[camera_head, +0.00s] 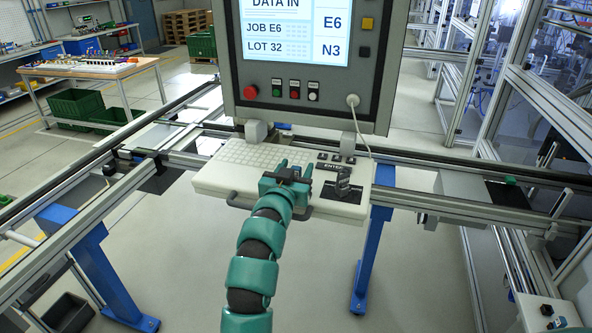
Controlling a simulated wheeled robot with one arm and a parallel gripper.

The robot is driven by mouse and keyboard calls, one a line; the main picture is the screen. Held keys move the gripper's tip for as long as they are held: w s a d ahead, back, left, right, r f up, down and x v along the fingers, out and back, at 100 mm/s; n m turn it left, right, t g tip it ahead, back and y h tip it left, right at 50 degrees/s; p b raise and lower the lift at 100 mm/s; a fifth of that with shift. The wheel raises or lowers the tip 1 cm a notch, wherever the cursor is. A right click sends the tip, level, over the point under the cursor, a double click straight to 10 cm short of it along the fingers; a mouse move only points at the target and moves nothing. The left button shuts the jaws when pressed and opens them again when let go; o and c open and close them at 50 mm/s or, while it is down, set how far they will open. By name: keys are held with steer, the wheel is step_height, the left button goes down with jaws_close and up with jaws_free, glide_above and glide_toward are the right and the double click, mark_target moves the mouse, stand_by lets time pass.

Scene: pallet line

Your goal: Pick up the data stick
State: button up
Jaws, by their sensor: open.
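A small dark grey upright piece, which looks like the data stick (343,180), stands on a dark patch at the right part of the white keyboard shelf (227,182). Its fine shape is too small to tell. My gripper (292,168) is teal and open, its fingers pointing away from me over the middle of the shelf. It is to the left of the dark piece and apart from it. I see nothing between the fingers. My arm hides part of the shelf's front edge and handle.
A control panel (385,75) with a lit screen (293,28) rises behind the shelf; a white cable (358,125) hangs from it. An ENTER label (334,166) and small dark keys lie behind the dark piece. Metal rails (440,203) run to both sides.

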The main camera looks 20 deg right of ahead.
steer(key=shift+w+d, duration=0.1)
steer(key=shift+w, duration=0.15)
